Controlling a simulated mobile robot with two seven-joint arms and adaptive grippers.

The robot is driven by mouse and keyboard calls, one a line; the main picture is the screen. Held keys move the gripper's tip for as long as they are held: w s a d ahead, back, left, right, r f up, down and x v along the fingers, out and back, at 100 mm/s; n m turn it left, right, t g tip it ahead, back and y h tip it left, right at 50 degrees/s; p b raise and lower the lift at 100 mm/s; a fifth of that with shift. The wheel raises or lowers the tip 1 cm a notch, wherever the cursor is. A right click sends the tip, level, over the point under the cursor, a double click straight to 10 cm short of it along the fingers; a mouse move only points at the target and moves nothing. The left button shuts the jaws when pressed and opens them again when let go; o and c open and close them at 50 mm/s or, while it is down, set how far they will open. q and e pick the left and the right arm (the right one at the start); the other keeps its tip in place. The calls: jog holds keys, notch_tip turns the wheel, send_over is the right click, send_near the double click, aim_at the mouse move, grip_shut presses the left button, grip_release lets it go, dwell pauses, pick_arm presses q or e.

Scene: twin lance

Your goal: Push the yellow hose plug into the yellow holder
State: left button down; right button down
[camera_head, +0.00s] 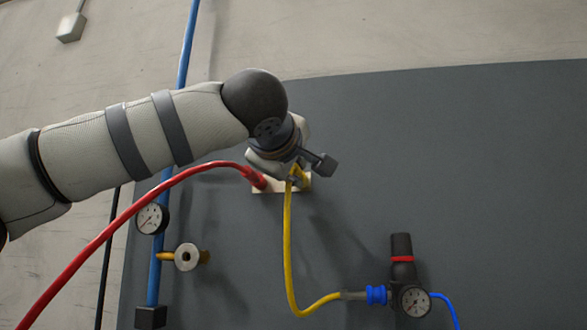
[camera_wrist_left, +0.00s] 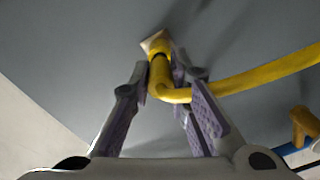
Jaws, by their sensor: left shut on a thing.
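My left gripper (camera_head: 291,172) is at the grey panel, and its fingers are mostly hidden behind my wrist in the head view. The left wrist view shows its two fingers shut on the yellow hose plug (camera_wrist_left: 160,71), one on each side. The plug points at a pale plate (camera_wrist_left: 155,40) on the panel, which also shows in the head view (camera_head: 265,187). The plug's tip is very near or at the plate; I cannot tell whether it is inside the yellow holder, which I cannot make out clearly. The yellow hose (camera_head: 288,245) hangs from the plug. My right gripper is not in view.
A red hose (camera_head: 150,195) ends at the plate's left side, close to my gripper. A regulator with a gauge (camera_head: 414,300) is at lower right, joined to the yellow hose. A blue pipe (camera_head: 155,270) with a gauge (camera_head: 151,218) runs at left. The panel's right side is clear.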

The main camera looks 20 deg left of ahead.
pick_arm(q)
jog(key=shift+w, duration=0.15)
dwell(0.5)
jog(key=c, duration=1.8)
grip_release()
jog(key=o, duration=0.6)
jog(key=shift+c, duration=0.2)
